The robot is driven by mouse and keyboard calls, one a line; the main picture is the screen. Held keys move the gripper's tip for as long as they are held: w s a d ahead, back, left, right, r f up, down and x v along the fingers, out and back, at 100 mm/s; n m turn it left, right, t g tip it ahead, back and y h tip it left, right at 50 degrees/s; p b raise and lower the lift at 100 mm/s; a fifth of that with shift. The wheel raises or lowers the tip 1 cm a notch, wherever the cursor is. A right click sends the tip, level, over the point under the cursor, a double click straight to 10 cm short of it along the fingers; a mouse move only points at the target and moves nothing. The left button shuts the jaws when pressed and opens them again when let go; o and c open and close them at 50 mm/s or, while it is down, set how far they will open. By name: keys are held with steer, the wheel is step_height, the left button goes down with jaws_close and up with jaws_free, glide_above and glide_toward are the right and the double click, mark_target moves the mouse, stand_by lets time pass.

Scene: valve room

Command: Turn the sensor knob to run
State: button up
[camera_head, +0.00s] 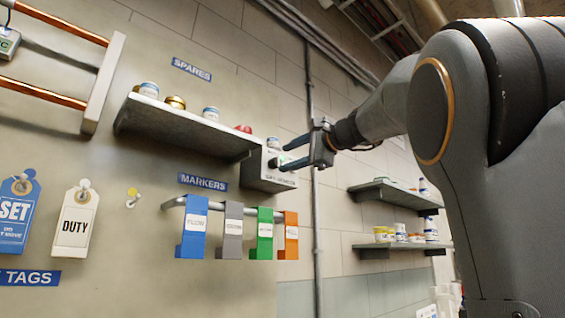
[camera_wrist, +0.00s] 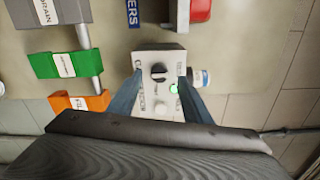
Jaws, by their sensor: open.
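The sensor box (camera_head: 258,178) is a small pale box on the wall, at the right end of the spares shelf. The wrist view shows its face (camera_wrist: 148,56) with a round black knob (camera_wrist: 158,72) bearing a light pointer line. A green light (camera_wrist: 174,88) glows beside the knob; the small lettering is too blurred to read surely. My gripper (camera_head: 284,156) is open in front of the box. In the wrist view its fingers (camera_wrist: 160,77) lie to either side of the knob, with gaps visible. I cannot tell whether the tips reach knob depth.
The spares shelf (camera_head: 185,130) holds several jars left of the box. Below, blue, grey, green and orange markers hang on a rail (camera_head: 176,203). A vertical pipe (camera_head: 315,215) runs right of the box. More stocked shelves (camera_head: 395,196) stand farther right.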

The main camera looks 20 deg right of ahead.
steer(key=v, duration=0.4)
stand_by(0.6)
